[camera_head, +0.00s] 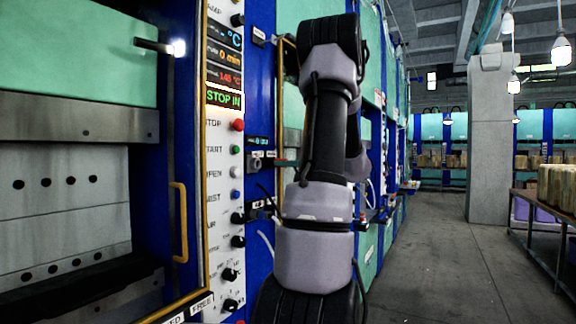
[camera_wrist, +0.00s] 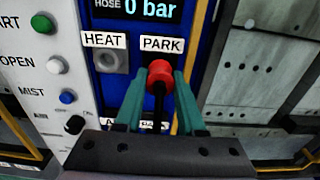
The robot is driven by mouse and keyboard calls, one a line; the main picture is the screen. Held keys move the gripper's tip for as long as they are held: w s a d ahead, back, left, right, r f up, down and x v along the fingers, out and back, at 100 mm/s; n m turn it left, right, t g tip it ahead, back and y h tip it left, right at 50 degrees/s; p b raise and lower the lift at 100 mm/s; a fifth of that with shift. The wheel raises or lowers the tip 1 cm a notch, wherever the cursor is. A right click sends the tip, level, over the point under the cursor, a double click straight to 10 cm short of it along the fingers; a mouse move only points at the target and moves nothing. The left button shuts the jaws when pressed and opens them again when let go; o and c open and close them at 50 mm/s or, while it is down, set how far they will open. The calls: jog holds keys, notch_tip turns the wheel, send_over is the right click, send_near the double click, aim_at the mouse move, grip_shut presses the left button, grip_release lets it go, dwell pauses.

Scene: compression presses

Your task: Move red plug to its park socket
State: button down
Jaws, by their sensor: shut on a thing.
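The red plug (camera_wrist: 160,74) shows in the wrist view between the two teal fingers of my gripper (camera_wrist: 160,88). My gripper is shut on it, and a dark cable or stem hangs below the plug. The plug is in front of the panel just under the PARK label (camera_wrist: 162,44). It hides the park socket, so I cannot tell whether the plug is seated in it or in front of it. The HEAT socket (camera_wrist: 111,61) to the left is grey and empty. In the head view my arm hides most of my gripper.
The hose display (camera_wrist: 137,7) reads 0 bar. Left of the sockets is a white button panel (camera_wrist: 50,65), also in the head view (camera_head: 222,190). A yellow handle (camera_head: 180,222) is on the press at left. The aisle floor (camera_head: 440,260) at right is clear.

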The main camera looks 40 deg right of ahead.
jog(key=shift+x, duration=0.85)
jog(key=shift+c, duration=2.2)
grip_release()
jog(key=v, duration=1.1)
